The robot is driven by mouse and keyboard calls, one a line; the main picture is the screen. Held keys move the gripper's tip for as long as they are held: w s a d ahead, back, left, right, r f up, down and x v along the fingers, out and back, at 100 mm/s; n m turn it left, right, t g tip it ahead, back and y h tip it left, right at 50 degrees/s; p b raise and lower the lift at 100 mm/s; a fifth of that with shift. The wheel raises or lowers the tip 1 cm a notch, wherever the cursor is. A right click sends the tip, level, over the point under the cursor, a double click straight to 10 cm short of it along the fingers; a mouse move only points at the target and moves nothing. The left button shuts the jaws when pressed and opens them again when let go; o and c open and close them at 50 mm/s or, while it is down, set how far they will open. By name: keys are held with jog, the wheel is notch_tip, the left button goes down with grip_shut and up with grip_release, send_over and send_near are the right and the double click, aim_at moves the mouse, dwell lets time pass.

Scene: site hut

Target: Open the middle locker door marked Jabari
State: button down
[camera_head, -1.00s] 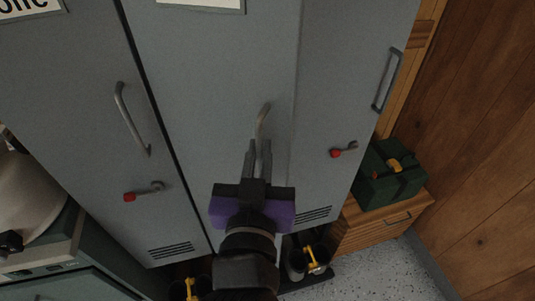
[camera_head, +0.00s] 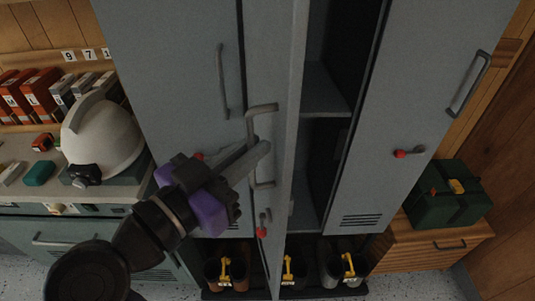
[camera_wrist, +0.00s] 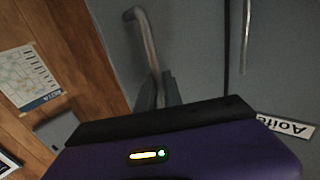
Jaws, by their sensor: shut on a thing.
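The middle locker door (camera_head: 285,60) is grey and stands swung open toward me, seen at a steep angle. The dark locker interior with a shelf (camera_head: 325,90) shows to its right. No name on this door is visible now. Its bar handle (camera_head: 262,107) is grey and also shows in the wrist view (camera_wrist: 146,35). My gripper (camera_head: 262,150), with its purple body, comes from the lower left and is shut on this handle. A red-tipped latch lever (camera_head: 262,231) is below the handle on the door.
The left locker door (camera_head: 170,60) is shut; its label (camera_wrist: 286,126) reads Aoife. The right locker door (camera_head: 420,70) is shut. Boots (camera_head: 345,270) stand below. A white helmet (camera_head: 100,135) is on the left counter, a green case (camera_head: 445,195) on the right cabinet.

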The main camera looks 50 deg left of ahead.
jog(key=shift+s+a+r+h, duration=0.1)
jog(key=shift+s+a+h, duration=0.2)
jog(key=shift+s+a, duration=0.2)
jog(key=c, duration=1.5)
grip_release()
jog(key=shift+w, duration=0.1)
jog(key=s+d+b, duration=0.1)
jog(key=s, duration=0.6)
jog(key=shift+s+d+b, duration=0.25)
jog(key=shift+s+b, duration=0.1)
